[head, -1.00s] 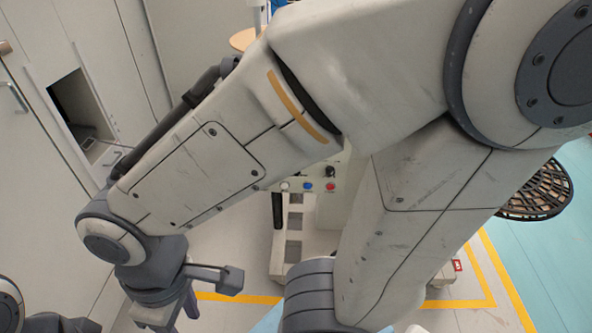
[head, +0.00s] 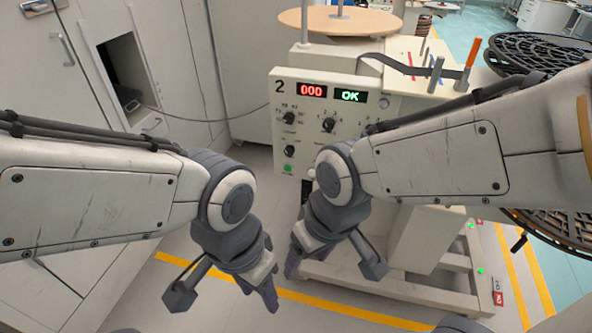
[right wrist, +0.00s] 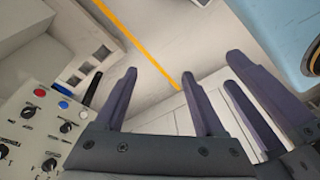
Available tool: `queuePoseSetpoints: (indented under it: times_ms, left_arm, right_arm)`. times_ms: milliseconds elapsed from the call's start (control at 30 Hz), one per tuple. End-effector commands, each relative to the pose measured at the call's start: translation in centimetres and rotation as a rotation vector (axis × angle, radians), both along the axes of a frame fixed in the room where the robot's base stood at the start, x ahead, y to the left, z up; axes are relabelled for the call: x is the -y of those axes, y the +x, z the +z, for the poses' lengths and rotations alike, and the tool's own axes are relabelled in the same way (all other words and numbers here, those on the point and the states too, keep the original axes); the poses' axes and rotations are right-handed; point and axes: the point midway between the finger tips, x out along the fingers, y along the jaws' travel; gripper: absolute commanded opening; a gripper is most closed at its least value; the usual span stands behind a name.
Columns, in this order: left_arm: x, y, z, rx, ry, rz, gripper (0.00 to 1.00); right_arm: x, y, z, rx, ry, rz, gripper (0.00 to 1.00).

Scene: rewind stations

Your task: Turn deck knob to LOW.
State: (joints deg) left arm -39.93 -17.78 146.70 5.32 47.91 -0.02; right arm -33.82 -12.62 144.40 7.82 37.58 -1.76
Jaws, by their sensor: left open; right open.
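The cream control panel (head: 305,149) of station 2 faces me in the head view, with a red 000 display (head: 311,91) and a green OK display (head: 350,96). It bears black knobs, one at upper left (head: 289,117) and a larger one in the middle (head: 328,125). Their labels are too small to tell which is the deck knob. My right arm hides the panel's lower right. My left gripper (head: 226,290) and right gripper (head: 333,262) are open and empty, below and in front of the panel. The right wrist view shows several panel knobs (right wrist: 28,111) at left.
A round tan disc (head: 340,20) sits above the panel. Black reels (head: 540,55) stand at right. Grey cabinets (head: 150,60) line the left. Yellow lines (head: 345,312) mark the open floor. Blue (right wrist: 62,104) and red (right wrist: 65,88) buttons show in the right wrist view.

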Motion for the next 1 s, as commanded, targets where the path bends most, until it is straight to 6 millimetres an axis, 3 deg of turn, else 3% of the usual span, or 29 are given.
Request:
queuePoseSetpoints:
  times_ms: [33,100,500,633,767,900,1000]
  left_arm:
    - [0.0,0.0,-4.3,0.000,0.000,0.000,0.50]
    - [0.0,0.0,-6.9,0.000,0.000,0.000,0.50]
    - [0.0,0.0,-21.8,0.000,0.000,0.000,0.50]
    - [0.0,0.0,-26.0,0.000,0.000,0.000,0.50]
    - [0.0,0.0,-29.7,0.000,0.000,0.000,0.50]
    - [0.0,0.0,-31.0,0.000,0.000,0.000,0.50]
    - [0.0,0.0,-31.2,0.000,0.000,0.000,0.50]
  right_arm:
    - [-0.1,1.4,-4.4,0.020,0.016,-0.033,0.71]
    - [-0.1,3.2,-7.1,0.055,0.038,-0.073,0.71]
    - [2.0,14.4,-21.9,0.288,0.136,-0.313,0.71]
    - [2.7,18.8,-25.3,0.403,0.173,-0.386,0.71]
    - [2.0,24.6,-26.6,0.591,0.235,-0.455,0.71]
    - [-1.0,31.0,-22.7,0.872,0.317,-0.539,0.71]
    - [-3.2,33.6,-19.1,1.056,0.350,-0.615,0.71]
